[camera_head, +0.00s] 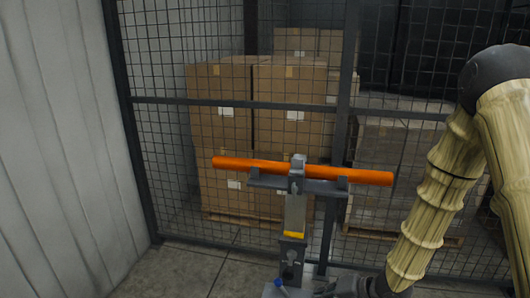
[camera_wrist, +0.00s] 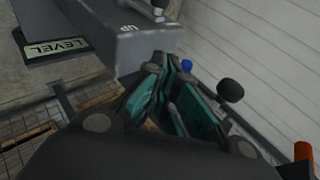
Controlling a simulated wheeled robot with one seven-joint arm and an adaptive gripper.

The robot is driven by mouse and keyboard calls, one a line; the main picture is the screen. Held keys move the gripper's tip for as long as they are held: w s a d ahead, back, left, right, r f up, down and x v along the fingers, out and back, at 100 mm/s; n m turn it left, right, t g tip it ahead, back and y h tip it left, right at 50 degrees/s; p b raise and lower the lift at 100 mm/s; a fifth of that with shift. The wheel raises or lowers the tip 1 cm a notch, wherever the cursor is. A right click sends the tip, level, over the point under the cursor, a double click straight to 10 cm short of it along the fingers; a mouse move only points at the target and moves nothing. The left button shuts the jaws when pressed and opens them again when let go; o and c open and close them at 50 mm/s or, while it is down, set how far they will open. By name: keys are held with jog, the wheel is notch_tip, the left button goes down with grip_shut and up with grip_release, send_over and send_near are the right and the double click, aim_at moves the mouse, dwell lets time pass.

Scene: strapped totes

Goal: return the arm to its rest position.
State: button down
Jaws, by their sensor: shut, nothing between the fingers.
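My arm, in a pale yellow ribbed sleeve, comes down the right side of the head view. My gripper (camera_head: 335,289) is low at the bottom edge there, partly cut off, close beside the foot of a grey post (camera_head: 294,215). In the wrist view my gripper (camera_wrist: 176,72) has its teal-padded fingers together with nothing held. The fingertips are close to a grey housing (camera_wrist: 125,38) marked "UP", with a "LEVEL" plate (camera_wrist: 62,46). I cannot tell whether they touch it.
An orange bar (camera_head: 345,175) lies across the post's top bracket. A blue knob (camera_head: 280,283) is near its foot, and a black knob (camera_wrist: 230,90) is beside the fingers. Behind are a mesh fence (camera_head: 160,102) and stacked cartons (camera_head: 220,120). A pale wall (camera_head: 60,150) stands left.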

jog(key=s+d+f+n+g+h+b, duration=0.15)
jog(key=s+f+h, duration=0.25)
jog(key=s+f, duration=1.1)
jog(key=s+d+f+n+g+h+b, duration=0.1)
jog(key=s+d+f+g+h, duration=0.1)
jog(key=s+f, duration=0.3)
jog(key=s+d+f+n+g+h, duration=0.1)
jog(key=s+f, duration=0.4)
jog(key=s, duration=0.7)
jog(key=shift+s+d+f+g+h+b, duration=0.15)
jog(key=shift+d+f+g+h+b, duration=0.2)
jog(key=shift+d+h, duration=0.25)
jog(key=shift+a, duration=0.1)
